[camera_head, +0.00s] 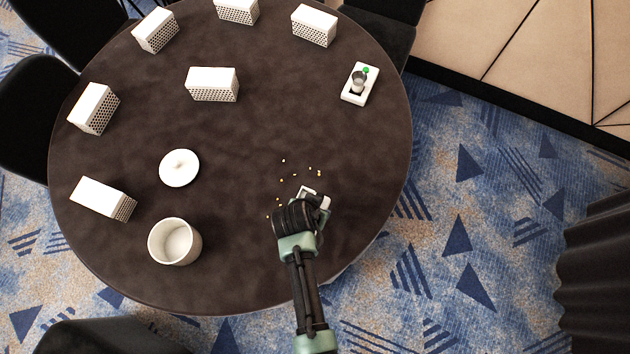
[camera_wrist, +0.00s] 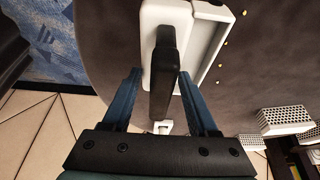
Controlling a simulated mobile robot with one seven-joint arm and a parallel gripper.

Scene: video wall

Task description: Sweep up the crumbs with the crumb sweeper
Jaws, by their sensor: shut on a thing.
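The crumb sweeper (camera_head: 306,191) is white, low on the round table near its front right part, mostly hidden by my arm. In the wrist view its white body (camera_wrist: 213,48) and black upright handle (camera_wrist: 163,72) show clearly. My gripper (camera_head: 311,203) is shut on the handle, with one blue finger on each side in the wrist view (camera_wrist: 160,75). Several small yellowish crumbs (camera_head: 294,174) lie scattered on the table just beyond and to the left of the sweeper. Some crumbs (camera_wrist: 220,67) show beside its right edge in the wrist view.
The dark round table (camera_head: 240,130) also holds a white pot (camera_head: 175,242), a round white lid (camera_head: 179,168), several white perforated boxes (camera_head: 212,84) and a white stand with a grey cup (camera_head: 359,83). The table around the crumbs is clear. Dark chairs (camera_head: 37,115) stand around the edge.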

